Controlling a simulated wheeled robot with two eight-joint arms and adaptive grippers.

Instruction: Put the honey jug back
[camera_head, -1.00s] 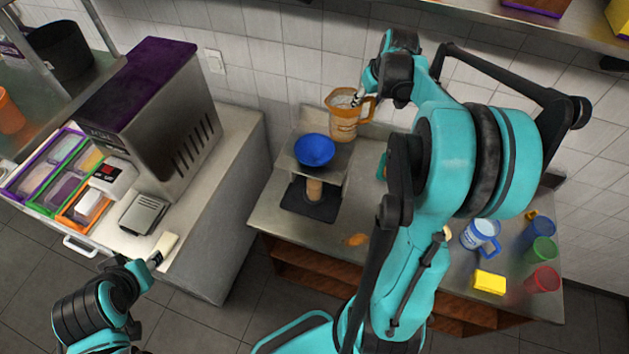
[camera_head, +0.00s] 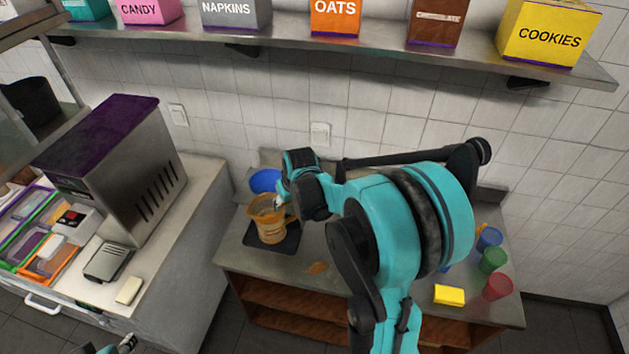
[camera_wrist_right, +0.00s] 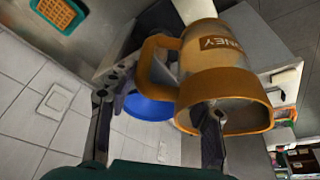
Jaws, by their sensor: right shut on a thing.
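The honey jug (camera_head: 270,226) is orange and see-through, with a handle and a label. My right gripper (camera_head: 282,203) is shut on it at its handle side. The jug is in front of the blue bowl (camera_head: 264,181), above or on the dark mat (camera_head: 290,240); I cannot tell if it touches. In the right wrist view the jug (camera_wrist_right: 222,80) fills the middle, its wide orange rim towards the camera, with the blue bowl (camera_wrist_right: 148,108) behind. My left gripper (camera_head: 128,343) shows only at the lower left edge; its jaws are unclear.
Blue, green (camera_head: 493,260) and red (camera_head: 498,287) cups and a yellow block (camera_head: 449,295) are on the counter's right. The dispenser machine (camera_head: 120,165) stands left. A shelf (camera_head: 330,50) with boxes runs above.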

